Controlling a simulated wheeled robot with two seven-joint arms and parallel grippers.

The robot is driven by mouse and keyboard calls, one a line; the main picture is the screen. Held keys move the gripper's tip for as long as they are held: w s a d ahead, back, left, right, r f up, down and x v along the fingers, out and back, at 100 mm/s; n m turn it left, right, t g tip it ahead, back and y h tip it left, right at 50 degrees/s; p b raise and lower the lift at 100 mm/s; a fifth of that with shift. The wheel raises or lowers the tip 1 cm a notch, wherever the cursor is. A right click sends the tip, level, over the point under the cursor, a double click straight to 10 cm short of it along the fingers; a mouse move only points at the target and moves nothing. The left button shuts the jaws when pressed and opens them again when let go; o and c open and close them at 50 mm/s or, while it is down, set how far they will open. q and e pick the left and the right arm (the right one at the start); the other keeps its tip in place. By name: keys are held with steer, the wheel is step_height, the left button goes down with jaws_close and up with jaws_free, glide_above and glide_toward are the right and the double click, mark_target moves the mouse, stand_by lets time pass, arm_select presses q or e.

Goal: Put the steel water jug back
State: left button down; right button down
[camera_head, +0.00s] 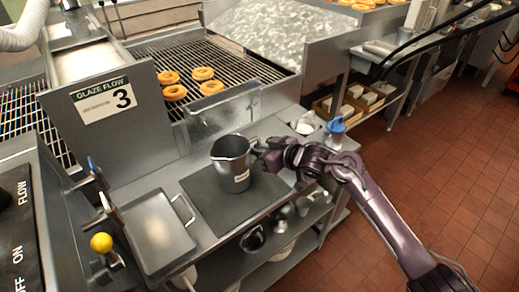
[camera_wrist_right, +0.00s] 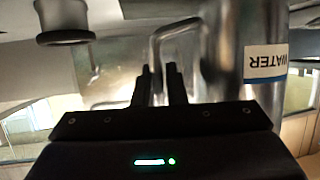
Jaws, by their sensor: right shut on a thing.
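The steel water jug (camera_head: 232,166) stands upright on, or just over, a dark grey mat (camera_head: 205,207) on the steel counter; I cannot tell whether its base touches. Its label faces the front. My right gripper (camera_head: 264,150) is at the jug's right side, shut on its handle. In the right wrist view the jug (camera_wrist_right: 245,60) shows its WATER label upside down, and the gripper fingers (camera_wrist_right: 160,85) are on the bent handle bar. My left gripper is not in view.
A lidded steel pan (camera_head: 157,232) stands left of the mat, near a yellow knob (camera_head: 101,242). A blue-topped bottle (camera_head: 336,129) stands behind my right arm. Behind are the "GLAZE FLOW 3" panel (camera_head: 108,97) and a rack with doughnuts (camera_head: 203,73). A lower shelf holds metal vessels.

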steer(key=c, duration=1.5)
jaws_free()
steer(key=v, duration=1.2)
steer(key=shift+r, duration=0.15)
